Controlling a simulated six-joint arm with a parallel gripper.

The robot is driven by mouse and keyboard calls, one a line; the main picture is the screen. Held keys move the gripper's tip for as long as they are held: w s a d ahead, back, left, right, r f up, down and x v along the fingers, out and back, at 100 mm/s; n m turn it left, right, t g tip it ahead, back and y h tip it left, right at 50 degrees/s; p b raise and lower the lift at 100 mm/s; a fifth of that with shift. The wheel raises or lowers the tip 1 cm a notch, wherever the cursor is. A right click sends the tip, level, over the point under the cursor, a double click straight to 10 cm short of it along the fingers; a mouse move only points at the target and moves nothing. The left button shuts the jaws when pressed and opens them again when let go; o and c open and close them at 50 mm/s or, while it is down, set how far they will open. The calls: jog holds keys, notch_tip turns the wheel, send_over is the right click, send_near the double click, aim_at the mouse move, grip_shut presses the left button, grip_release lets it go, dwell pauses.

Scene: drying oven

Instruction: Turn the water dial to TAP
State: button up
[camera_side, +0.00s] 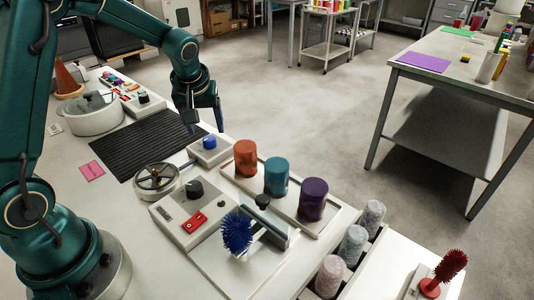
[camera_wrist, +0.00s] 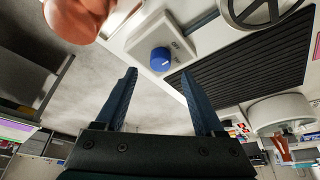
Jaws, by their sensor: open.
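The water dial is a blue round knob (camera_side: 209,142) on a small white box (camera_side: 206,156) at the far edge of the bench, beside the ribbed black mat. In the wrist view the blue knob (camera_wrist: 160,59) lies just beyond and between my fingertips, with small lettering on the box beside it. I see no contact with the knob.
A handwheel (camera_side: 157,180) and a control box with a black knob (camera_side: 185,215) stand in front of the dial. Orange (camera_side: 246,158), teal (camera_side: 276,177) and purple (camera_side: 314,200) cylinders stand on a tray to the right. The black mat (camera_side: 140,143) at left is clear.

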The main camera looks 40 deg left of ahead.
aim_at(209, 138)
jog(key=shift+x, duration=2.3)
grip_shut()
